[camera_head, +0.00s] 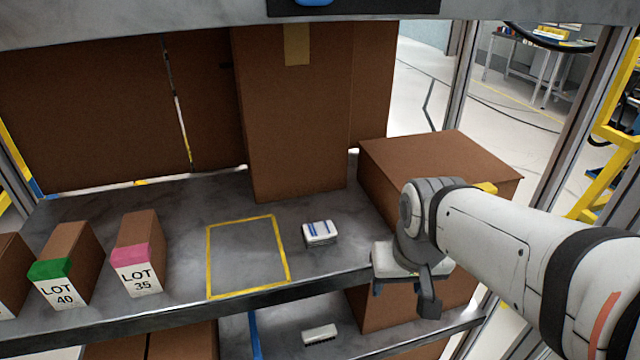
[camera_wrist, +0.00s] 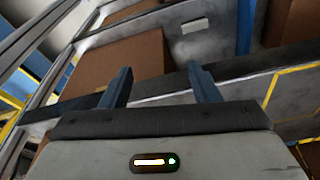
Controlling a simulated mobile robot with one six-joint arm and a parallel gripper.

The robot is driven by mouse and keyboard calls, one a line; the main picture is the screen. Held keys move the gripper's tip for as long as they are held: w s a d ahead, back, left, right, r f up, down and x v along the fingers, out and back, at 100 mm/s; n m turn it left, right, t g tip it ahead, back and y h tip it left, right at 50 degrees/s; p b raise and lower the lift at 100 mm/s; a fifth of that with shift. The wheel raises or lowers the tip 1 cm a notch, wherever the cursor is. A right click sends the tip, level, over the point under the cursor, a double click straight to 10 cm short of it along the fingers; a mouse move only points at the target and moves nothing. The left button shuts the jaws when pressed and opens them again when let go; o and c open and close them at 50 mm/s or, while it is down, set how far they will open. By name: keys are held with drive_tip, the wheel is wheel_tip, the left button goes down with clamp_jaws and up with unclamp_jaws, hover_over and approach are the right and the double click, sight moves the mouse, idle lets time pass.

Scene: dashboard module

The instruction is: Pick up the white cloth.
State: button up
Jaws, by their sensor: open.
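The white cloth (camera_head: 320,233) appears to be the small white folded item with blue stripes on the upper shelf, just right of the yellow taped outline. It lies flat and nothing covers it. I do not make it out in the wrist view. My gripper (camera_head: 403,292) is right of the cloth, apart from it, near the shelf's front edge. Its fingers point down. In the wrist view my gripper (camera_wrist: 160,70) has its two fingers spread with nothing between them.
A brown box (camera_head: 440,175) stands behind my gripper, and a tall carton (camera_head: 290,120) stands behind the cloth. The yellow outline (camera_head: 248,219) is empty. Lot boxes (camera_head: 137,255) stand at left. Another white item (camera_head: 320,335) lies on the lower shelf, also in the wrist view (camera_wrist: 195,26).

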sight(320, 229)
drive_tip(key=shift+o, duration=1.4)
drive_tip(key=w+a+r+n+p, duration=0.1)
drive_tip(key=w+a+r+p, duration=0.1)
drive_tip(key=w+a+r, duration=0.2)
drive_tip(key=w, duration=0.3)
drive_tip(key=shift+a+p, duration=0.3)
drive_tip(key=shift+p, duration=0.05)
drive_tip(key=o, duration=0.4)
drive_tip(key=shift+n+y, duration=0.4)
drive_tip(key=shift+n, duration=0.4)
drive_tip(key=w+a+p, duration=0.1)
drive_tip(key=w+a, duration=0.1)
drive_tip(key=w+a+r, duration=0.1)
drive_tip(key=w+a, duration=0.1)
drive_tip(key=w+a+p, duration=0.1)
drive_tip(key=w+a, duration=0.2)
drive_tip(key=shift+r+p, duration=0.3)
drive_tip(key=shift+p, duration=0.05)
drive_tip(key=shift+c, duration=0.2)
drive_tip(key=shift+w+a+p+x, duration=0.1)
drive_tip(key=shift+a+p+x, duration=0.1)
drive_tip(key=shift+x, duration=1.1)
drive_tip(key=shift+w+a+p+x, duration=0.1)
drive_tip(key=shift+p+x, duration=0.15)
drive_tip(key=shift+x, duration=1)
drive_tip(key=shift+w+a+p+x, duration=0.1)
drive_tip(key=shift+w+p+x, duration=0.1)
drive_tip(key=shift+x, duration=1.1)
